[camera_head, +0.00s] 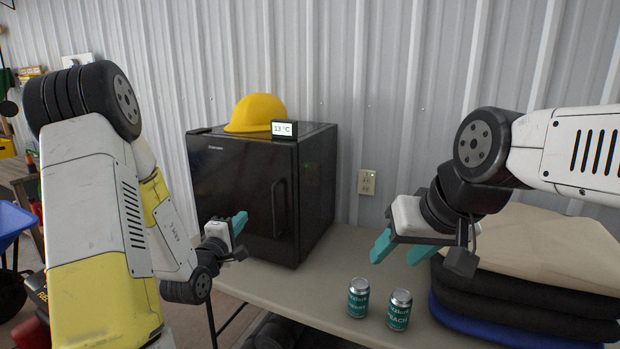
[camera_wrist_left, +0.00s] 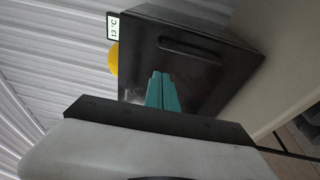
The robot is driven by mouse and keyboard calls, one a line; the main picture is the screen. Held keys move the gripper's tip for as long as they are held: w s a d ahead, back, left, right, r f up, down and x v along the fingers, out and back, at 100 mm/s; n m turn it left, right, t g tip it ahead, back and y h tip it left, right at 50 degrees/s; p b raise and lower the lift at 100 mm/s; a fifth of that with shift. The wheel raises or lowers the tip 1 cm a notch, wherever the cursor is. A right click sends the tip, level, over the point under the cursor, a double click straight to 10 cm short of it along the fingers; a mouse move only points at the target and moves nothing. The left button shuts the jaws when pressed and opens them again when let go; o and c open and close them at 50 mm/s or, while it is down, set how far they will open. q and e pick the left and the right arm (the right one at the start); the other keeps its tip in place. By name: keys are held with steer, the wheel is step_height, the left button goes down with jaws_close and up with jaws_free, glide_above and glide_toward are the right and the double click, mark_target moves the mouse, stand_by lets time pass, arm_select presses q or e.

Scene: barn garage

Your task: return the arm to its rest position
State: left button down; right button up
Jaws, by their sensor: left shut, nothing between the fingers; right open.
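My left gripper (camera_head: 239,222) has teal fingers that are shut and empty. It is in front of the black mini fridge (camera_head: 240,190), left of the fridge's handle. In the left wrist view the closed fingers (camera_wrist_left: 162,92) point toward the fridge door (camera_wrist_left: 185,65). My right gripper (camera_head: 400,250) is open and empty, above the table and the two cans. My left arm (camera_head: 95,200) comes in from the left and my right arm (camera_head: 565,150) from the right.
A yellow hard hat (camera_head: 257,112) and a small display (camera_head: 284,129) reading 13 °C sit on the fridge. Two cans (camera_head: 358,297) (camera_head: 399,309) stand on the beige table (camera_head: 290,290). Folded sacks (camera_head: 530,285) are stacked at the right. A corrugated wall (camera_head: 390,80) is behind.

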arm_select(q)
steer(key=s+d+r+m+g+h, duration=0.5)
steer(key=d+r+h, duration=0.35)
steer(key=d, duration=0.35)
steer(key=s+d+r+m+g+h, duration=0.3)
steer(key=s+d+m+g, duration=0.45)
steer(key=s, duration=0.45)
steer(key=s+a+f+m+g+y, duration=0.2)
steer(key=s+y, duration=0.1)
steer(key=s, duration=0.3)
steer(key=s+a+f+m+g+y, duration=0.2)
steer(key=s+y, duration=0.2)
steer(key=s, duration=0.2)
steer(key=a+r+t+y, duration=0.2)
steer(key=a+t+y, duration=0.2)
steer(key=a, duration=0.7)
steer(key=shift+w+a+r+t+y, duration=0.2)
steer(key=shift+w+t+y, duration=0.2)
steer(key=shift+y, duration=0.55)
